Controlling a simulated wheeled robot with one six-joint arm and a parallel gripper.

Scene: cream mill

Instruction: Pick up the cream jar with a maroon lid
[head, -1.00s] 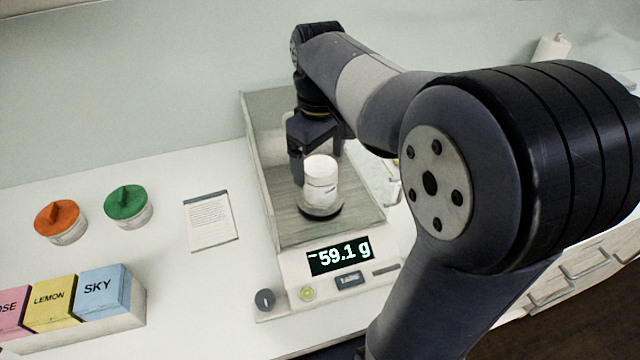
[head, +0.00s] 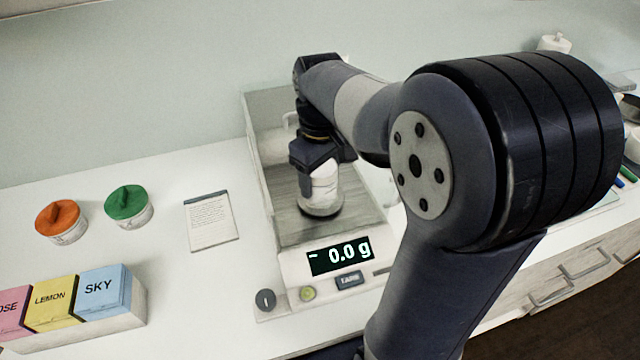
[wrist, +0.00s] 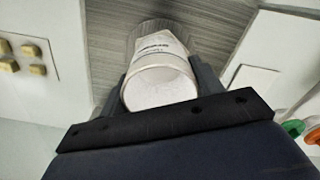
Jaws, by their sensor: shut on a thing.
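My gripper (head: 320,175) is shut on a white jar (head: 320,190) with small dark print, inside the draft shield of the scale. The jar stands upright over the scale's pan (head: 322,212), its top largely hidden by my gripper in the head view. The wrist view shows the white jar (wrist: 158,85) between the two fingers, with a pale round end toward the camera. I see no maroon lid in either view.
The scale's display (head: 340,256) reads 0.0 g with a dash before it. Clear walls (head: 262,175) stand close around the jar. An orange-lidded jar (head: 62,222), a green-lidded jar (head: 129,206) and a printed card (head: 211,220) lie left. Colored boxes (head: 70,305) stand front left.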

